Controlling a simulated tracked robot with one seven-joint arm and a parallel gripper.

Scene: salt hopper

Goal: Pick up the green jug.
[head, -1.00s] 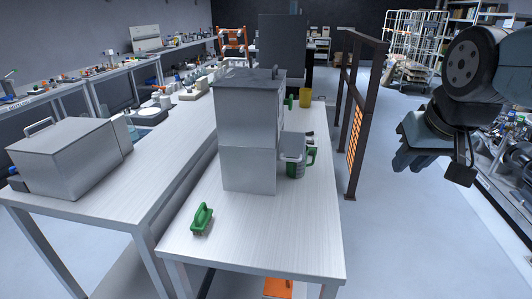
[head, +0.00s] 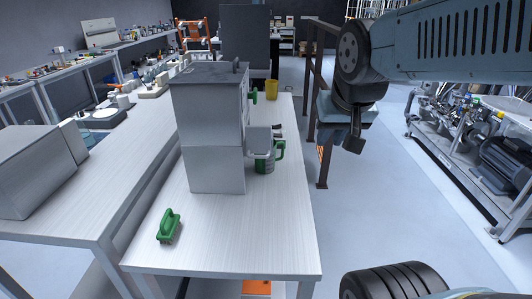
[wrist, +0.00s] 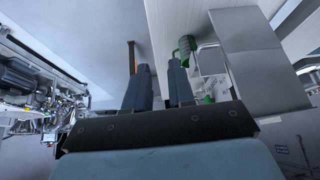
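The green jug (head: 265,162) stands upright on the metal bench (head: 225,235), at the right side of the grey hopper (head: 212,130). Its green handle faces right, and a grey box-like part of the hopper covers its top left. My gripper (head: 343,108) hangs to the right of the bench, higher than the jug and apart from it. In the wrist view my gripper (wrist: 159,72) has its two fingers apart with nothing between them. Green parts show beyond the right finger beside the hopper (wrist: 260,60); I cannot tell which belong to the jug.
A green-handled brush (head: 168,226) lies near the bench's front left. A yellow cup (head: 271,90) stands at its far end. A dark post frame (head: 322,150) rises close to the bench's right side, near my gripper. Machinery (head: 490,150) stands far right, with open floor between.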

